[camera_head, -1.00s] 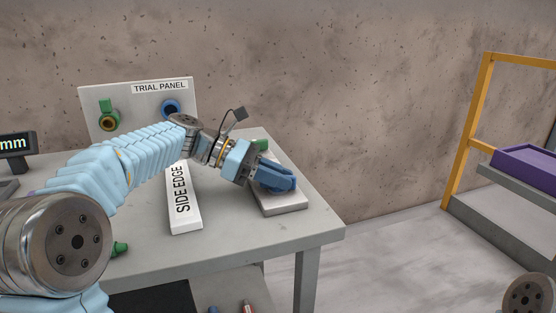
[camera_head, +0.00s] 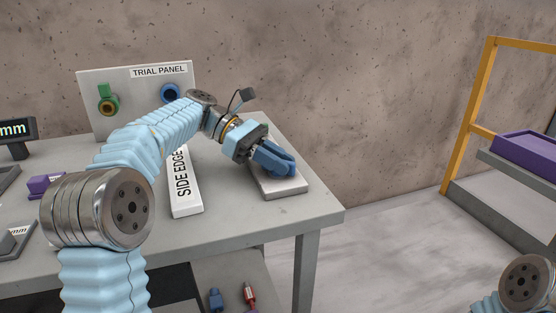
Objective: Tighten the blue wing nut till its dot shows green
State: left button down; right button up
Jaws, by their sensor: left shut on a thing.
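My left gripper (camera_head: 288,169) reaches over the white plate (camera_head: 287,187) near the table's right end. Its blue fingers are closed low over the plate, on a thing that they hide; by its place I take it for the blue wing nut. No dot shows, so its colour cannot be told. The trial panel (camera_head: 134,73) stands upright at the back of the table, with a green fitting (camera_head: 107,95) on its left and a blue fitting (camera_head: 170,92) on its right. My right gripper is not in view.
The white "SIDE EDGE" strip (camera_head: 184,202) lies left of the plate, partly behind my arm. A purple block (camera_head: 44,184) and a dark display (camera_head: 15,133) are at the left. A purple bin (camera_head: 525,155) sits on a shelf at the right. The table front right is clear.

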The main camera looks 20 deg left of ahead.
pick_arm(q)
jog(key=c, duration=1.1)
grip_release()
jog(key=v, duration=0.6)
jog(key=shift+a, duration=0.15)
jog(key=shift+w+a+r, duration=0.1)
jog(key=shift+a+r, duration=0.2)
jog(key=shift+a, duration=0.25)
